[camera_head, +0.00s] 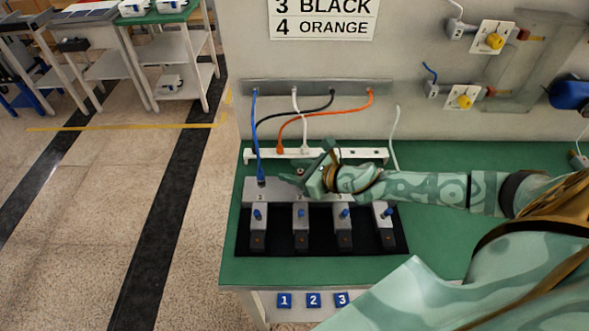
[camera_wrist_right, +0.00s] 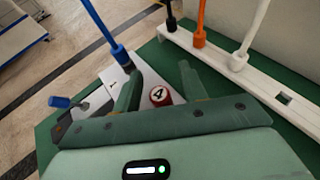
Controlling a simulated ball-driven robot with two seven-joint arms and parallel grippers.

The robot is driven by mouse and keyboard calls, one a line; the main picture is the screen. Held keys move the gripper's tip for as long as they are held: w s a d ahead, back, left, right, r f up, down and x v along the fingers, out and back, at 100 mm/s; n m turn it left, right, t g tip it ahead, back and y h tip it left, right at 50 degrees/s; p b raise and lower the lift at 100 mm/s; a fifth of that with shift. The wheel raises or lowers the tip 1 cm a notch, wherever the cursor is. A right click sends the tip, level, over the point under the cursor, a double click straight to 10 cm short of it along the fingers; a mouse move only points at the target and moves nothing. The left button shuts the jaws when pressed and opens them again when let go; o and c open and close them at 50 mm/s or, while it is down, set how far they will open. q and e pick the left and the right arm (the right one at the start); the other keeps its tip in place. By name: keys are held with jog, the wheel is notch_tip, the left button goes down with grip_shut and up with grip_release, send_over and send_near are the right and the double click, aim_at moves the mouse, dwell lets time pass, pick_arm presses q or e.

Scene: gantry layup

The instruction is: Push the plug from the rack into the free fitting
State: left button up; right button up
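The blue plug (camera_head: 261,181) stands upright at the left end of the grey fitting block (camera_head: 262,194), its blue cable rising to the wall; it also shows in the right wrist view (camera_wrist_right: 121,54). The white rack (camera_head: 335,154) behind holds an orange plug (camera_head: 280,149), a white plug (camera_head: 305,148) and a black plug (camera_wrist_right: 171,24). My right gripper (camera_head: 306,168) is over the back of the block, in front of the rack. In the wrist view its fingers are apart with no plug between them. My left gripper is out of view.
Several grey fittings with blue levers (camera_head: 300,213) stand on a black mat (camera_head: 323,240). A loose white cable (camera_head: 395,140) hangs right of the rack. Blue numbered tags (camera_head: 313,299) sit below the table edge. The green table (camera_head: 290,270) is bare in front.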

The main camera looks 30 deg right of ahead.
jog(key=shift+r, duration=0.1)
jog(key=p+v, duration=0.1)
jog(key=v, duration=1.5)
jog(key=shift+d, duration=0.2)
jog(key=shift+s, duration=0.15)
